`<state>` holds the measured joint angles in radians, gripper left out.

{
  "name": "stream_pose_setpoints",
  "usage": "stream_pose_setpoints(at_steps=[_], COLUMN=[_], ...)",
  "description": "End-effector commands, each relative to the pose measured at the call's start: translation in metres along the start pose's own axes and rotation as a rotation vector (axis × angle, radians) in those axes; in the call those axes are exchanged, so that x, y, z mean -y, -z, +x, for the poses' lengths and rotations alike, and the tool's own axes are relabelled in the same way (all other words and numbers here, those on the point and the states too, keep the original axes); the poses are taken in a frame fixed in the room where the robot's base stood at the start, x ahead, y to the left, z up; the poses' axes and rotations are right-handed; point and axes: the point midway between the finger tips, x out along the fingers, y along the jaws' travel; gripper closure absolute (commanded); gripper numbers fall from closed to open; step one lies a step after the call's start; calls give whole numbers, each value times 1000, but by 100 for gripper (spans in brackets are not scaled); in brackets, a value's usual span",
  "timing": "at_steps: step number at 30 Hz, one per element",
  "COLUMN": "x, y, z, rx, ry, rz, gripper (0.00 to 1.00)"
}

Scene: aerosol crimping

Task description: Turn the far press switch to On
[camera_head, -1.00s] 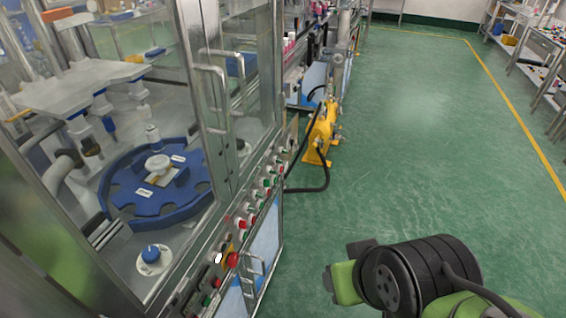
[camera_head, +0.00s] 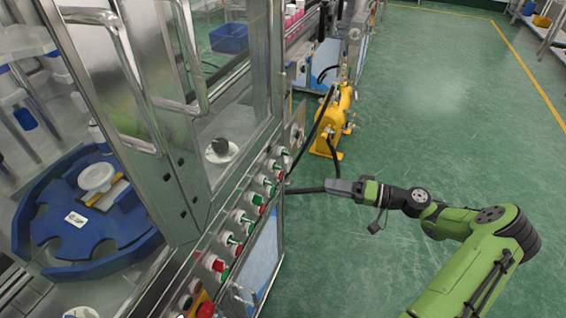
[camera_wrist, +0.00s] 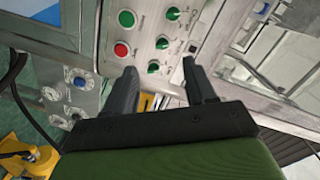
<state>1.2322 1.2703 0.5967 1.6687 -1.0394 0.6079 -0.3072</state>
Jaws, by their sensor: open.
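A sloping metal control panel (camera_head: 235,218) with several buttons and green rotary switches runs along the machine's front edge. The far green switch (camera_head: 279,162) shows at the panel's far end in the head view. My gripper (camera_head: 330,186) is to the right of that end, pointing at it and apart from it. In the wrist view my open, empty gripper (camera_wrist: 159,64) has its two dark fingers spread before the panel. There, green switches (camera_wrist: 162,43) sit beyond the fingertips, beside a green button (camera_wrist: 126,18) and a red button (camera_wrist: 121,49). The labels are too small to read.
The glass-and-metal machine frame (camera_head: 180,140) with its bent handles stands at left. A blue rotary table (camera_head: 100,240) is inside. A yellow pump (camera_head: 327,130) and black hose stand beyond my gripper. The green floor at right is clear.

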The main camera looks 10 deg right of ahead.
Motion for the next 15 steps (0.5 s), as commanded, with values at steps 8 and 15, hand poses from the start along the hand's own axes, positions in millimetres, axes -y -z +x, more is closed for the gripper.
stream_pose_setpoints(at_steps=[8,15], x=[-8,-7], y=[7,10], z=[4,64], rx=[-93,-88], ry=[50,48], rz=[-9,-7], gripper=[45,45])
